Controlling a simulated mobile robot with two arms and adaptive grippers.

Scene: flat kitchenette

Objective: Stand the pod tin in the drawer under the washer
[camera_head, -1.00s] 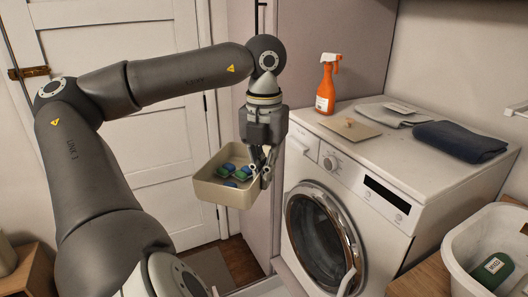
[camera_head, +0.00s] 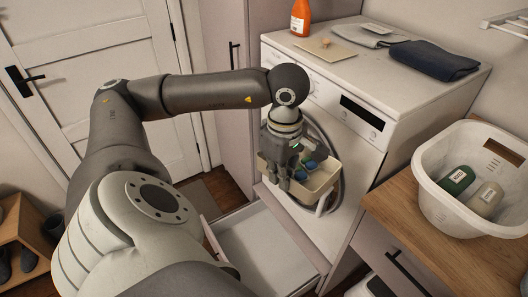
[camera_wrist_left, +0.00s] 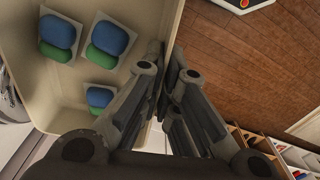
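The pod tin (camera_head: 323,178) is an open cream box with several blue and green pods in it. My left gripper (camera_head: 284,184) is shut on one side wall of it and holds it in the air, in front of the washer door. In the left wrist view the fingers (camera_wrist_left: 166,75) pinch the wall of the tin (camera_wrist_left: 105,12). The drawer (camera_head: 258,248) under the washer (camera_head: 350,135) is pulled out and its visible inside is empty. The tin is above the drawer's far right part. The right gripper does not show.
On the washer top are an orange bottle (camera_head: 301,17), a beige card (camera_head: 326,48) and folded cloths (camera_head: 434,60). A white basket (camera_head: 445,190) with bottles stands on a wooden counter (camera_head: 408,225) at the right. A shoe rack (camera_head: 20,238) is at lower left.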

